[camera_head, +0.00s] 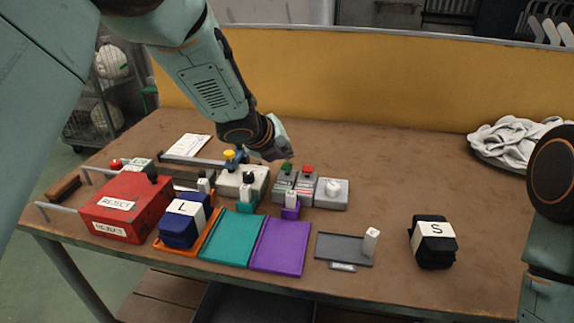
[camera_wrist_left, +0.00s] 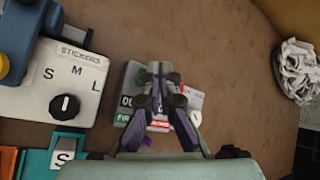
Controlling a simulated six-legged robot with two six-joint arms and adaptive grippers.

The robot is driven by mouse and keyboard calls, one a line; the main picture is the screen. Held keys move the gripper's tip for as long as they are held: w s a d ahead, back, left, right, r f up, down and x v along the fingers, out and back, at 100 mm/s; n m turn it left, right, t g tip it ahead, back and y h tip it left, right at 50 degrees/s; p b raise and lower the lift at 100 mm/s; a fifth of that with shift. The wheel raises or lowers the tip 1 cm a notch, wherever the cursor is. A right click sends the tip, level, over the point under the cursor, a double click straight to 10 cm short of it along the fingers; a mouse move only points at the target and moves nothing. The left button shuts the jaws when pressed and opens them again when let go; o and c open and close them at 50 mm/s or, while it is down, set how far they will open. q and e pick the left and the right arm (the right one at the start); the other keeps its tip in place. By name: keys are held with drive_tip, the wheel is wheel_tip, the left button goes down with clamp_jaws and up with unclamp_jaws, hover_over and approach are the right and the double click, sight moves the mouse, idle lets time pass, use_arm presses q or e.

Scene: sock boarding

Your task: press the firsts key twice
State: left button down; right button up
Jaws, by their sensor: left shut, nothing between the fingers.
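The firsts counter (camera_head: 282,186) is a small grey box with a green key (camera_head: 287,167) on top, behind the middle of the table. My left gripper (camera_head: 284,153) is shut and empty, with its tips just above the green key; I cannot tell whether they touch it.
The sticker machine with a dial (camera_wrist_left: 65,106) is to the left. Teal (camera_head: 232,238) and purple (camera_head: 280,245) mats lie in front.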

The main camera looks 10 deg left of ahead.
sight(285, 167)
use_arm(q)
drive_tip(key=shift+f, duration=0.15)
idle(0.5)
drive_tip(key=shift+f+b, duration=0.3)
drive_tip(key=shift+b, duration=0.15)
drive_tip(key=shift+f+b, duration=0.65)
drive_tip(key=shift+f, duration=0.05)
idle(0.8)
drive_tip(key=shift+r, duration=0.1)
drive_tip(key=shift+r+p, duration=1.05)
drive_tip(key=shift+r+p, duration=2.4)
drive_tip(key=shift+r, duration=0.1)
